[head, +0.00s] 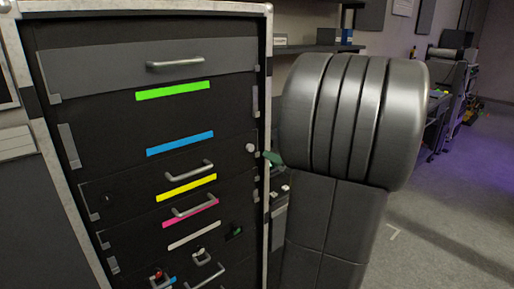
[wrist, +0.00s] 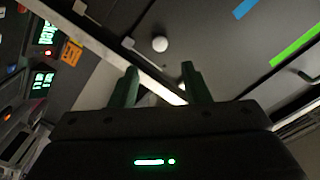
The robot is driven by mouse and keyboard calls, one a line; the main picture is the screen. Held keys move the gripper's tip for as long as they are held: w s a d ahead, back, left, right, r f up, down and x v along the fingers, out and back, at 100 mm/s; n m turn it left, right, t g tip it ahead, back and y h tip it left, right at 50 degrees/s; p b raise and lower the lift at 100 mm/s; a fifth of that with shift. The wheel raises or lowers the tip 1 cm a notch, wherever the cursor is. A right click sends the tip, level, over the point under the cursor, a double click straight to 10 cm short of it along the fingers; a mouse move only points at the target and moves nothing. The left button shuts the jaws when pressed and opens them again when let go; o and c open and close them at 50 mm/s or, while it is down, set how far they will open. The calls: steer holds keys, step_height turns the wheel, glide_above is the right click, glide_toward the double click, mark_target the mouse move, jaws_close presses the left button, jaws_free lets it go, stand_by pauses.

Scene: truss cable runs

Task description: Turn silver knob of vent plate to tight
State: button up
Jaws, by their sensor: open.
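A round silver knob (head: 250,147) sits at the right end of the dark panel beside the blue strip, near the rack's right edge. It also shows in the wrist view as a pale ball (wrist: 160,43), beyond the fingertips and roughly centred between them. My gripper (wrist: 159,68) is open with nothing between its two green fingers. In the head view a green fingertip (head: 272,158) shows just right of the knob, apart from it; my arm hides the rest. I cannot read any label for the vent plate or a tight mark.
The rack (head: 270,60) has a pale metal edge close to my gripper. Drawer handles (head: 175,64) stick out from its front. A red-topped knob (head: 155,273) and a green part (head: 235,231) sit lower. Lit equipment (wrist: 42,80) shows at left in the wrist view. Floor at right is open.

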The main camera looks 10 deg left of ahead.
mark_target(252, 148)
steer(key=p+x, duration=0.2)
steer(key=x, duration=0.7)
jaws_close()
